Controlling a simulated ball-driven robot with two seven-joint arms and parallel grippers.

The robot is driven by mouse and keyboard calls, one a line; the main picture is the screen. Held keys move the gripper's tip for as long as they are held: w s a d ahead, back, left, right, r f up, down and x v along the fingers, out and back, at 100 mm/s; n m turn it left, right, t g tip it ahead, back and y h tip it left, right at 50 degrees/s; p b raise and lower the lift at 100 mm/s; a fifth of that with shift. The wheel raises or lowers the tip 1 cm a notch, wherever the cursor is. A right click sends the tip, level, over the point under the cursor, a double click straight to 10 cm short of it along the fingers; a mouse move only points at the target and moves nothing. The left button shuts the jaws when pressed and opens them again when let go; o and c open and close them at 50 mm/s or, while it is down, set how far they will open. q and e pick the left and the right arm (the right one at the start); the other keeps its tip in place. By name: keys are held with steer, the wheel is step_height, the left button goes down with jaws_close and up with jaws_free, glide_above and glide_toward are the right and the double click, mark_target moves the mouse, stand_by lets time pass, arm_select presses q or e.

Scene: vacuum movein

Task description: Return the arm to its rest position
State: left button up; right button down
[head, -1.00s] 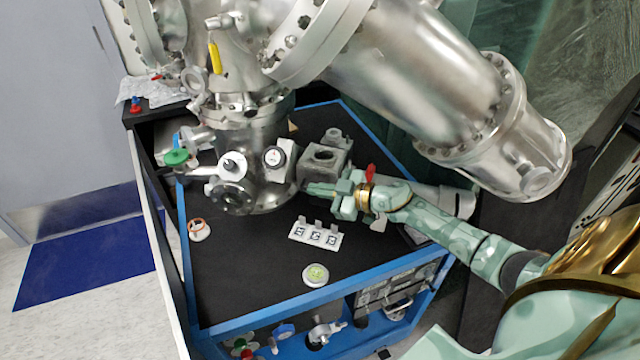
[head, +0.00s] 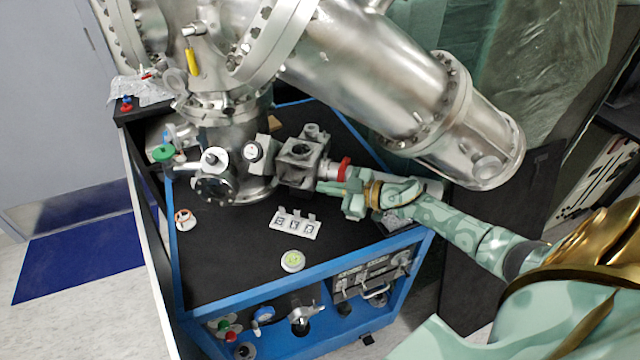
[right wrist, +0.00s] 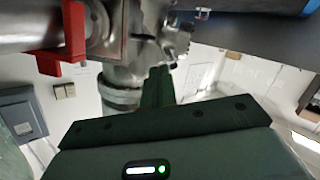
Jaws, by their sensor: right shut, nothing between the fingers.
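My right gripper (head: 328,187) is shut and empty. It hovers over the right part of the black cart top (head: 235,270), just right of a grey metal block fitting (head: 300,158). Its arm comes in from the lower right. In the right wrist view, the shut fingers (right wrist: 158,88) point at metal vacuum parts, and a red handle (right wrist: 66,42) is at the upper left. The red piece also shows in the head view (head: 344,168), right behind the gripper. I cannot tell whether the gripper touches anything. My left gripper is not in view.
A large steel vacuum chamber (head: 375,75) hangs over the cart. A white three-part label plate (head: 295,224) and a round white-green disc (head: 292,261) lie on the cart top. A blue mat (head: 80,240) is on the floor at left.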

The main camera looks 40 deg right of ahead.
steer(key=s+a+m+t+h, duration=0.2)
steer(key=s+a+m+h, duration=0.1)
steer(key=s+a+h, duration=0.4)
steer(key=s+r+g+h, duration=0.1)
steer(key=s+g+h, duration=0.65)
steer(key=s, duration=1.15)
steer(key=s+a+f+m+g+y, duration=0.1)
steer(key=s+a+f+g+y, duration=0.15)
steer(key=f, duration=1.05)
steer(key=s+a+f+g+y, duration=0.2)
steer(key=s+f, duration=0.1)
steer(key=f, duration=1)
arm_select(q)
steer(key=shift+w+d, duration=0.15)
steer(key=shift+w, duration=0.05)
arm_select(e)
steer(key=s+f+m+g+y, duration=0.2)
steer(key=s+f+m, duration=0.1)
steer(key=s+f, duration=1.2)
steer(key=s, duration=0.4)
steer(key=shift+f+g, duration=0.15)
steer(key=shift+g, duration=0.15)
